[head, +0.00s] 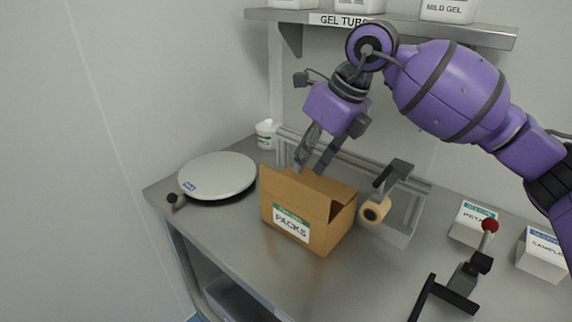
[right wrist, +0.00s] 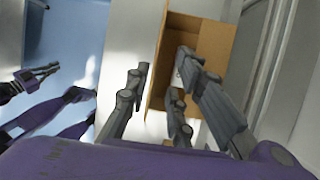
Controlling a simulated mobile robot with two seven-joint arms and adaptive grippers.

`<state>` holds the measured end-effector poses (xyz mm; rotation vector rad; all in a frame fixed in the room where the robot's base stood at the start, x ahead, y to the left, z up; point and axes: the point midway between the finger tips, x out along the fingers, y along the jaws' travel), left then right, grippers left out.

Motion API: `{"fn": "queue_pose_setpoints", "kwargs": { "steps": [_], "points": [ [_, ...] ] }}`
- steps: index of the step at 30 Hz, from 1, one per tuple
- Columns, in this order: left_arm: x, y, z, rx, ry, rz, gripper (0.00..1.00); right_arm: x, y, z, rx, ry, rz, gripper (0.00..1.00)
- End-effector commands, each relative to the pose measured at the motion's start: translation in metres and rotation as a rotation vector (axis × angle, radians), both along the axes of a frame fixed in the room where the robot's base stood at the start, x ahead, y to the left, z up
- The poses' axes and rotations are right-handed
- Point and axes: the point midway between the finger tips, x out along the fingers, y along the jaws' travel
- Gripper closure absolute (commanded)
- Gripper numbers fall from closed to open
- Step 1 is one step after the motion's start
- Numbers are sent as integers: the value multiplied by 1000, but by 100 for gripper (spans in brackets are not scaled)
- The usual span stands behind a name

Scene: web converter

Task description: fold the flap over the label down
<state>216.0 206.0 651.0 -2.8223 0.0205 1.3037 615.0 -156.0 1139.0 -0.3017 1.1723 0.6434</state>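The brown cardboard box (head: 342,231) stands on the steel table with its top at least partly open. Its front bears a white and green label (head: 291,223) reading PACKS. The flap over the label (head: 290,189) stands up above the front edge. My right gripper (head: 309,168) points down just above and behind that flap; its fingers are apart with nothing between them. In the right wrist view the box's open inside (right wrist: 210,45) shows beyond the fingers. My left gripper is outside the head view; purple and grey arm parts show at the left of the right wrist view.
A round white plate (head: 218,175) with a black knob lies left of the box. A tan roll (head: 375,210) on a black-handled dispenser stands close at its right. White boxes (head: 472,222) and a red-knobbed lever (head: 488,226) are farther right. A shelf (head: 400,27) hangs above.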

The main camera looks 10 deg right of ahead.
Motion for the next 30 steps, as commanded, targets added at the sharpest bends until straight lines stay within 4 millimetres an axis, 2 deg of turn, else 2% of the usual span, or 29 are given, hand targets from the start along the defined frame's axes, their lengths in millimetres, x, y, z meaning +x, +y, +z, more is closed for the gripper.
{"fn": "queue_pose_setpoints", "kwargs": {
  "steps": [5,12,18,28,30],
  "points": [
    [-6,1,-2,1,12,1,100,2,4,-12,-1,3,1,78],
    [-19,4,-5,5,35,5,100,11,16,-48,0,3,1,78],
    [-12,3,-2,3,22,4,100,17,23,-67,1,1,0,78],
    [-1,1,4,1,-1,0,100,18,24,-72,0,0,1,78],
    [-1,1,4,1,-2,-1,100,18,24,-72,0,0,1,86]
  ]
}}
